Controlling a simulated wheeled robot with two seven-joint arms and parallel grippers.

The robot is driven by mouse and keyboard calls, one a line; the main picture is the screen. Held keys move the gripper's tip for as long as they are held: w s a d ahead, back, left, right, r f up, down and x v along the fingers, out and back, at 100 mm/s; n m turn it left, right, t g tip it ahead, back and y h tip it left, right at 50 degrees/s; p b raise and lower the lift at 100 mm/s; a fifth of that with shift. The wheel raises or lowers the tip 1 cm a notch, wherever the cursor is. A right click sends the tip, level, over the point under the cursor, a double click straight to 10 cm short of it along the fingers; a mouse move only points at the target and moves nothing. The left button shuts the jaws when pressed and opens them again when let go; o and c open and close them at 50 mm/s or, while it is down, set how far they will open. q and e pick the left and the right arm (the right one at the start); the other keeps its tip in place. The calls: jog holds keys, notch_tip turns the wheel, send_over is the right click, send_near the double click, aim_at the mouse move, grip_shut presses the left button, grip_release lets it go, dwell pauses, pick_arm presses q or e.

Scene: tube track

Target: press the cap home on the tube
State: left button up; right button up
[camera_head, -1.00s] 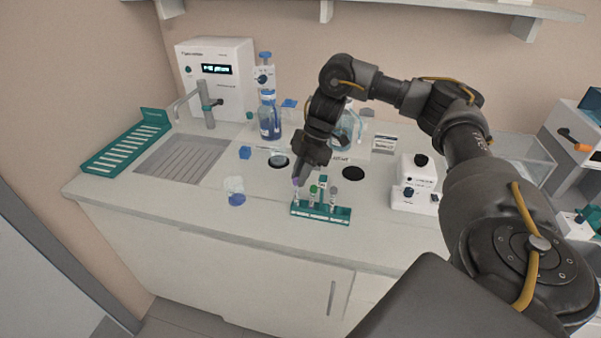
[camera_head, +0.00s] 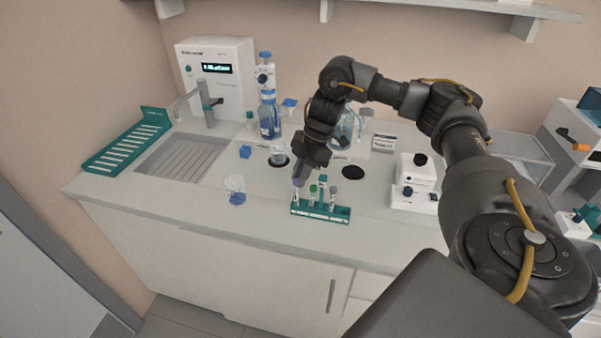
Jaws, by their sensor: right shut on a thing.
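A small green rack (camera_head: 320,212) stands near the front of the counter and holds several capped tubes. The leftmost tube (camera_head: 296,196) has a purple cap (camera_head: 296,183); the others have a green cap (camera_head: 313,189) and a grey cap (camera_head: 333,190). My right gripper (camera_head: 298,180) points down at the purple cap and is shut on it, right above the tube. The fingertips are small and partly dark, so I cannot tell whether the cap sits fully down. My left gripper is not in view.
A beaker with blue contents (camera_head: 236,193) stands left of the rack. A white device (camera_head: 414,185) stands to the right. The counter in front is narrow but clear.

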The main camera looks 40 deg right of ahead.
jog(key=shift+p, duration=0.35)
dwell(0.6)
jog(key=shift+f, duration=0.35)
dwell(0.6)
jog(key=o, duration=0.8)
jog(key=shift+r, duration=0.1)
jog(key=p+v, duration=0.2)
jog(key=v, duration=0.8)
jog(key=shift+d+r, duration=0.1)
jog(key=shift+r, duration=0.25)
jog(key=shift+f, duration=0.1)
